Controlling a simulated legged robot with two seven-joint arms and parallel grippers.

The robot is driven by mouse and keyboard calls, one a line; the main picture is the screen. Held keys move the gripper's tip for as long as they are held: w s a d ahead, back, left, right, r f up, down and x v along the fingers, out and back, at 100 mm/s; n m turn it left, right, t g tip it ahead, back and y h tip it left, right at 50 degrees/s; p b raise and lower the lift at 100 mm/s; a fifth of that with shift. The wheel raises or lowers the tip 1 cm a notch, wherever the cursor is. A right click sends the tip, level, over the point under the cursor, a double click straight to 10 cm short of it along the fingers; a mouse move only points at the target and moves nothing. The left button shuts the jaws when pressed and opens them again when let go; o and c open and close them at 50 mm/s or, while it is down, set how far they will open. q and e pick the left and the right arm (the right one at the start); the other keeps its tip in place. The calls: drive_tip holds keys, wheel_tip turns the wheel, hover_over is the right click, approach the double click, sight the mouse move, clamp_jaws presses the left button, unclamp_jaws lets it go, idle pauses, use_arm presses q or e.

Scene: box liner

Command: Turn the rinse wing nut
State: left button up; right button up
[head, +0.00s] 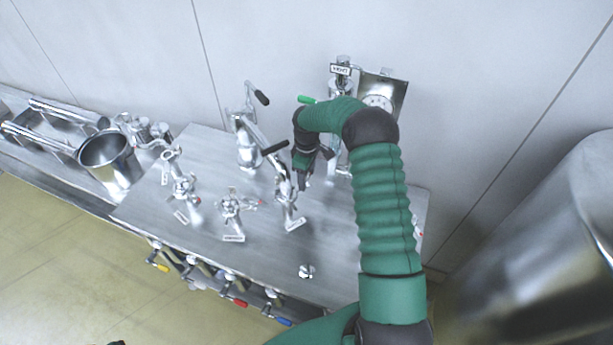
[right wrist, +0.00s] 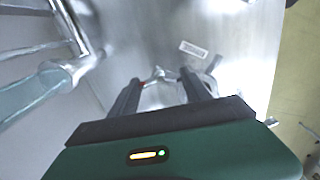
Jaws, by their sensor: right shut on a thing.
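My right gripper (head: 304,180) reaches down over the steel bench from the right, in front of the wall. In the right wrist view its two fingers (right wrist: 160,78) are shut on a small shiny metal piece (right wrist: 163,90), which looks like a wing nut on a fitting. Red shows beside the left fingertip. A white label (right wrist: 193,49) lies beyond it, its text too small to read. In the head view the arm and gripper partly hide the held piece. I cannot tell from the labels which fitting is the rinse one.
Several metal fittings with labels, one of them a tap-like fitting (head: 230,208), stand on the steel bench (head: 270,240). A lever press (head: 248,150) stands behind. A steel pot (head: 108,160) is at left. Coloured valve handles line the front edge. A large steel drum (head: 560,250) is at right.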

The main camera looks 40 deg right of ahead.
drive_tip(key=m, duration=0.1)
drive_tip(key=m+b, duration=0.1)
drive_tip(key=m, duration=0.1)
drive_tip(key=shift+f, duration=0.25)
drive_tip(key=shift+s+a+m+b, duration=0.1)
drive_tip(key=shift+m+b, duration=0.6)
drive_tip(key=shift+m, duration=1.3)
drive_tip(key=o, duration=1.1)
drive_tip(key=shift+o, duration=1.3)
drive_tip(key=shift+r, duration=0.2)
